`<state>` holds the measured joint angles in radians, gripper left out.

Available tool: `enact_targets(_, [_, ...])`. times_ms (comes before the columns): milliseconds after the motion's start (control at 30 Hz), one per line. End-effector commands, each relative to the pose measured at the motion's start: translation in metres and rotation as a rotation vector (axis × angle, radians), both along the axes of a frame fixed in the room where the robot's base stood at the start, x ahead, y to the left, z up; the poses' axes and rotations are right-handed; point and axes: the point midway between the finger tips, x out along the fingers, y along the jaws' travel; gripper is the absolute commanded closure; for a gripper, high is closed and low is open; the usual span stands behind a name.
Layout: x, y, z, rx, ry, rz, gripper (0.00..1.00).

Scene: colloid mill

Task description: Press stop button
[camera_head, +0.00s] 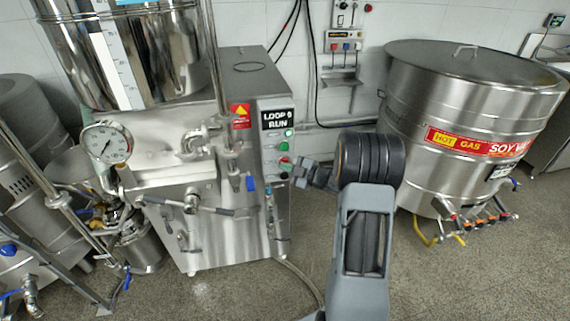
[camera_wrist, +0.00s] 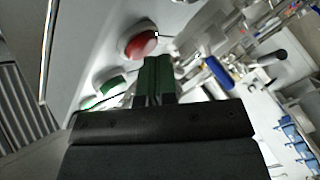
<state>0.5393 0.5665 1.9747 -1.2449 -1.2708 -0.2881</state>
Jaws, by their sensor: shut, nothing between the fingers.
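The red stop button (camera_wrist: 141,45) shows in the wrist view, just beyond my gripper tips and slightly to the left. In the head view the red button (camera_head: 285,161) is on the side panel of the steel mill (camera_head: 215,180), below the green buttons (camera_head: 287,133). My gripper (camera_head: 300,170) is shut and empty, close in front of that panel. Its shut fingers also show in the wrist view (camera_wrist: 156,68), close to the red button; I cannot tell whether they touch it. Green buttons (camera_wrist: 110,86) lie left of and below the red one in the wrist view.
A display (camera_head: 276,119) reading "LOOP 0 RUN" sits above the buttons. A valve with a blue handle (camera_wrist: 217,72) is right of my fingers. A large steel "SOYMILK"-like labelled vat (camera_head: 465,110) stands right. A pressure gauge (camera_head: 107,142) is at left. Grey floor lies between mill and vat.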

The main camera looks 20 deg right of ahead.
Motion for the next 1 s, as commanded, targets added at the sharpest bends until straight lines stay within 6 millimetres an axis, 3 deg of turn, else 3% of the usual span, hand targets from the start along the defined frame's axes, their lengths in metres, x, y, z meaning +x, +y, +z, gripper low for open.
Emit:
enact_targets(633, [0.003,-0.001,0.000,0.000,0.000,0.000,1.00])
enact_targets(1000, [-0.011,0.002,0.000,-0.001,0.000,-0.001,1.00])
